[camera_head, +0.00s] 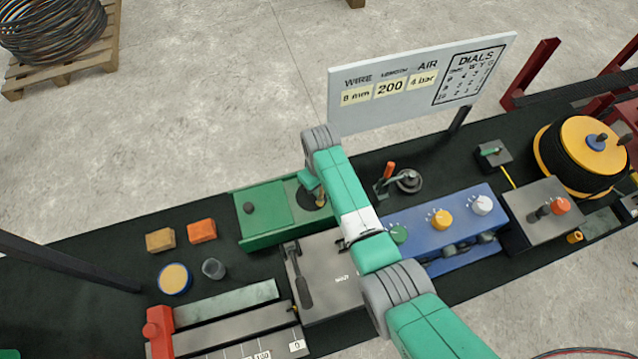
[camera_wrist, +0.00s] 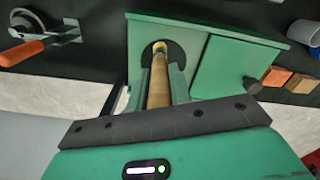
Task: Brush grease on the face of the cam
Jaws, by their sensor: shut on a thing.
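My gripper (camera_wrist: 160,78) is shut on a brush with a long wooden handle (camera_wrist: 158,92). The brush points away from the wrist, its pale tip (camera_wrist: 159,47) over a dark round part, likely the cam (camera_wrist: 178,56), in the open bay of a green housing (camera_wrist: 215,27). I cannot tell whether the tip touches it. In the head view my gripper (camera_head: 314,187) is over the right end of the green housing (camera_head: 265,212), and the arm partly hides the bay. A round tin with a yellowish top (camera_head: 174,278), possibly grease, stands left of the housing.
A grey cup (camera_head: 213,268) and two orange-brown blocks (camera_head: 202,231) stand near the tin. A lever with an orange handle (camera_head: 388,172) is right of the housing. A blue panel with knobs (camera_head: 442,222) lies further right. A white sign (camera_head: 420,83) stands behind the bench.

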